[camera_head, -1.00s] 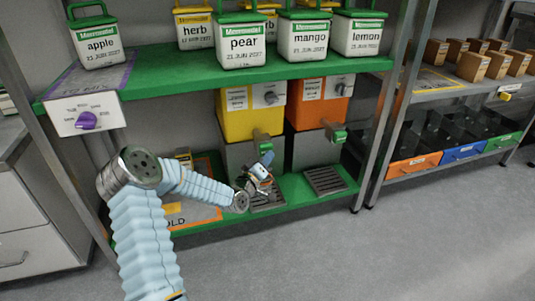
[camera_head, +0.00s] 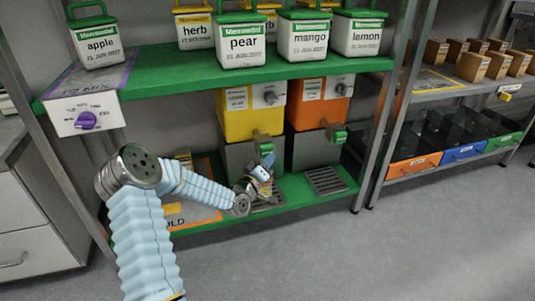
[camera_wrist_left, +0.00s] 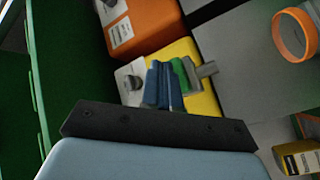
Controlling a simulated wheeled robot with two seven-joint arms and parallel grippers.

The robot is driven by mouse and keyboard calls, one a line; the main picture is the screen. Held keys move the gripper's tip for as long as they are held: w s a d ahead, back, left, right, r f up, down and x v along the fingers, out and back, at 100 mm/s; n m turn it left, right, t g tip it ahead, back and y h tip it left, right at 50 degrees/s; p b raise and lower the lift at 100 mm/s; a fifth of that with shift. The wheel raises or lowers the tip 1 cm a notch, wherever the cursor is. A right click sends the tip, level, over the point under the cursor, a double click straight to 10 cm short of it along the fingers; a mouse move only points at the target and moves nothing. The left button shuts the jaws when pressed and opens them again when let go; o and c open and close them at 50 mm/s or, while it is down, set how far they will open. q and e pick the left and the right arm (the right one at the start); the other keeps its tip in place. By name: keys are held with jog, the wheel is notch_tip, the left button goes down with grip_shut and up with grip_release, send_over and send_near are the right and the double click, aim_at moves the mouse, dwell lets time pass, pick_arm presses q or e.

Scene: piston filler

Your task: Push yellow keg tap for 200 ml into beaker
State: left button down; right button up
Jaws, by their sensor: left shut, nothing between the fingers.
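The yellow keg (camera_head: 238,122) stands on a grey block on the lower green shelf, with a green-handled tap (camera_head: 266,148) at its front. My left gripper (camera_head: 267,161) is shut and empty, just below the tap handle in the head view. In the left wrist view its blue fingers (camera_wrist_left: 158,86) are close beside the green tap handle (camera_wrist_left: 185,74), with the yellow keg (camera_wrist_left: 206,102) behind; I cannot tell whether they touch. I cannot make out the beaker for certain; an orange ring (camera_wrist_left: 293,36) shows at the upper right. My right gripper is out of view.
An orange keg (camera_head: 305,115) with its own green tap (camera_head: 339,136) stands close to the right. A drip grate (camera_head: 325,180) lies below it. The upper green shelf (camera_head: 200,79) with labelled tubs overhangs the kegs. A metal post (camera_head: 383,125) stands at the right.

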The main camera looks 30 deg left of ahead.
pick_arm(q)
jog(key=shift+s+d, duration=0.2)
jog(key=s+d, duration=0.3)
jog(key=shift+s+d, duration=0.1)
jog(key=shift+d, duration=0.3)
dwell(3.6)
